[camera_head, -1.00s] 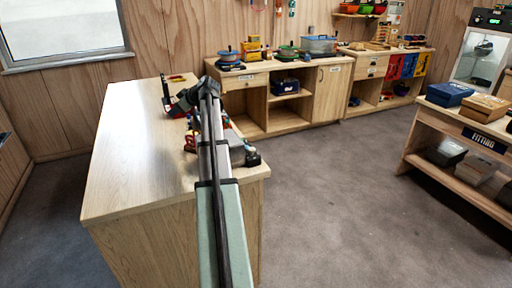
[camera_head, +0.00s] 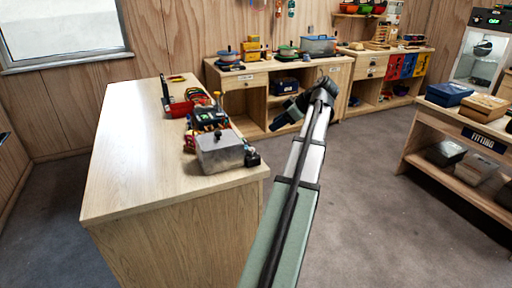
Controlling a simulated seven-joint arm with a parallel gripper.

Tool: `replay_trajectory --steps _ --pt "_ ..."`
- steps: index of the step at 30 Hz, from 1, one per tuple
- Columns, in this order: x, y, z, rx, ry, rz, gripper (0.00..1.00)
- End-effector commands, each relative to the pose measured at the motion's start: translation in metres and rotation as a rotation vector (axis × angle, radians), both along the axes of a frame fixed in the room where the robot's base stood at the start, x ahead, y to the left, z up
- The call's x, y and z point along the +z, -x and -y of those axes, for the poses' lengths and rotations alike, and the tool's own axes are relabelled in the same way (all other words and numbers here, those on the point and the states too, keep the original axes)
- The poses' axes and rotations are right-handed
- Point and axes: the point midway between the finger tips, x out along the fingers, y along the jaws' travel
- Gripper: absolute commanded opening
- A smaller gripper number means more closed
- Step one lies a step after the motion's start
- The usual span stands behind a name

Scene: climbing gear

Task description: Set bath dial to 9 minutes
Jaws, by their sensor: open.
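A grey metal box (camera_head: 220,153), which may be the bath, stands near the front right corner of the wooden counter (camera_head: 130,150). A small dark part (camera_head: 252,158) sits at its right side. I cannot make out a dial, its marks or its setting at this size. My gripper (camera_head: 279,126) is at the end of my outstretched arm, right of the counter and over the open floor in the picture. It is apart from the box, open, with nothing visible in it. Its fingers are small and dark here.
The counter's left side is clear. Cabinets (camera_head: 285,75) line the back wall. A shelf unit with boxes (camera_head: 482,107) stands right. Grey floor (camera_head: 370,170) lies between.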

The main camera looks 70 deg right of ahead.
Motion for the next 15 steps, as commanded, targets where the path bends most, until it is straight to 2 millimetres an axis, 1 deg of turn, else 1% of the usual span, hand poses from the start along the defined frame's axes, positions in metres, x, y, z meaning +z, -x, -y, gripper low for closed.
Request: replay_trajectory --steps 1,3,6,11,15 --pt "-0.005 0.009 -0.008 -0.001 -0.016 -0.007 0.41" --pt "-0.009 0.016 -0.012 -0.001 -0.03 -0.013 0.41" --pt "-0.013 0.018 -0.015 0.001 -0.04 -0.017 0.41" --pt "-0.024 0.007 -0.015 0.001 -0.041 -0.017 0.41" --pt "-0.04 -0.01 -0.015 0.003 -0.041 -0.016 0.41"
